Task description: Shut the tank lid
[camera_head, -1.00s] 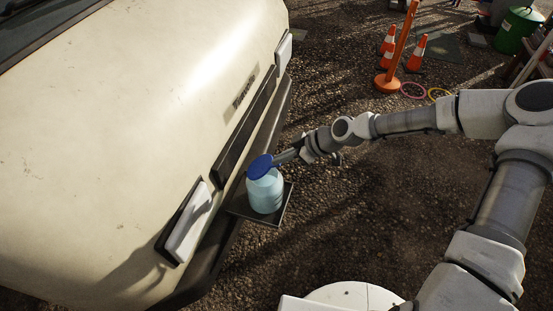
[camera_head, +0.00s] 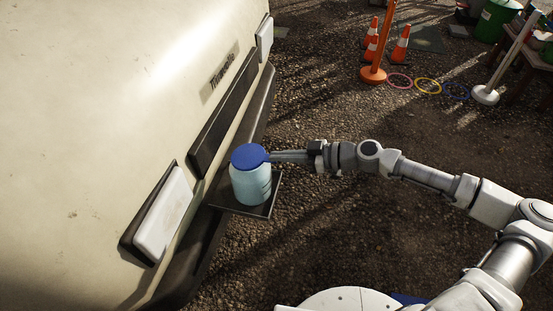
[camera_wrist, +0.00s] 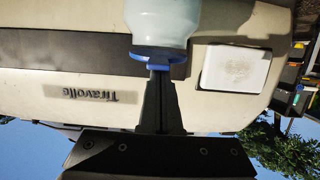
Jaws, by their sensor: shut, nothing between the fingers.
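The tank is a pale blue translucent jar (camera_head: 252,185) standing upright on a dark tray at the truck's front. Its blue lid (camera_head: 249,157) lies flat over the top and looks closed. My gripper (camera_head: 273,157) is shut and empty, with its fingertips right beside the lid's right edge. The wrist view is upside down; there the tank (camera_wrist: 160,25) is at the top, with the blue lid (camera_wrist: 140,56) below it. The fingertips (camera_wrist: 158,69) meet or nearly meet the lid's rim; contact is unclear.
The dark tray (camera_head: 262,211) juts from the cream truck (camera_head: 100,110) beside its bumper. Orange cones (camera_head: 400,45), an orange post (camera_head: 373,75) and coloured rings (camera_head: 428,86) lie farther back. The gravel right of the tray is open.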

